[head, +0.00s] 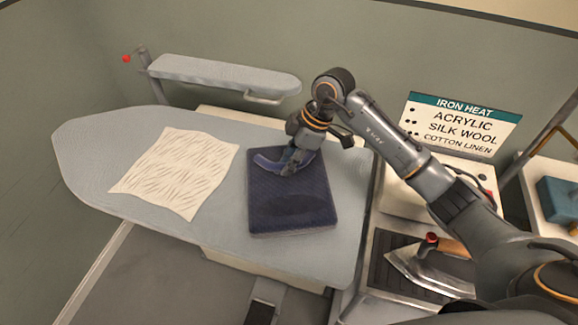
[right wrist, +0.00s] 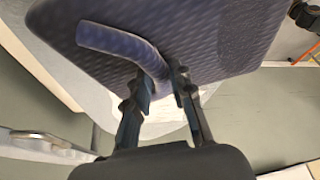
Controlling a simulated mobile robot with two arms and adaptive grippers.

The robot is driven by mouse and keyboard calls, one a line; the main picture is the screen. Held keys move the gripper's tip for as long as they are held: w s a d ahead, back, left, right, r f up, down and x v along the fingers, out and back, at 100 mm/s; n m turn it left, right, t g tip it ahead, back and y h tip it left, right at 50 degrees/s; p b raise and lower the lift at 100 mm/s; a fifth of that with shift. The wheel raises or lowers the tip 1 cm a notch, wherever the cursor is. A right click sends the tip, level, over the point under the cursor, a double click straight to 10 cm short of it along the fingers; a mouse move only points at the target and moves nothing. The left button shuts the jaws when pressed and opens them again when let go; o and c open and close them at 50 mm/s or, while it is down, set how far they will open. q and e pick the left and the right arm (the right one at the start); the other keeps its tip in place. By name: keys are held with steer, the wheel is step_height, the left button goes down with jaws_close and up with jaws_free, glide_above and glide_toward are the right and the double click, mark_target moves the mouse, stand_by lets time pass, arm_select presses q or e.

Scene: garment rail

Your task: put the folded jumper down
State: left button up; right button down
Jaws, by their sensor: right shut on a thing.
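The folded jumper (head: 292,208) is a dark navy, knitted, flat rectangle over the right part of the grey-blue ironing board (head: 100,150). It looks level, and I cannot tell whether its whole underside touches the board. My right gripper (head: 290,165) is above its far half, shut on a raised lighter-blue fold of it. In the right wrist view, the fingers (right wrist: 165,85) pinch this fold and the jumper (right wrist: 215,40) spreads across the top. My left gripper is not in view.
A creased white cloth (head: 178,172) lies on the board left of the jumper. A small sleeve board (head: 225,74) stands behind. An iron (head: 432,268) sits on a dark rest (head: 392,272) at right, below a heat sign (head: 460,123). A blue item (head: 560,200) is far right.

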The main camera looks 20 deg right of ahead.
step_height(320, 180, down, 2)
steer(key=shift+f+p, duration=0.1)
steer(key=shift+p, duration=0.6)
steer(key=shift+f, duration=0.3)
steer(key=c, duration=1.2)
jaws_free()
steer(key=shift+f, duration=0.1)
steer(key=shift+o, duration=0.2)
steer(key=b+v, duration=0.2)
steer(key=v, duration=1)
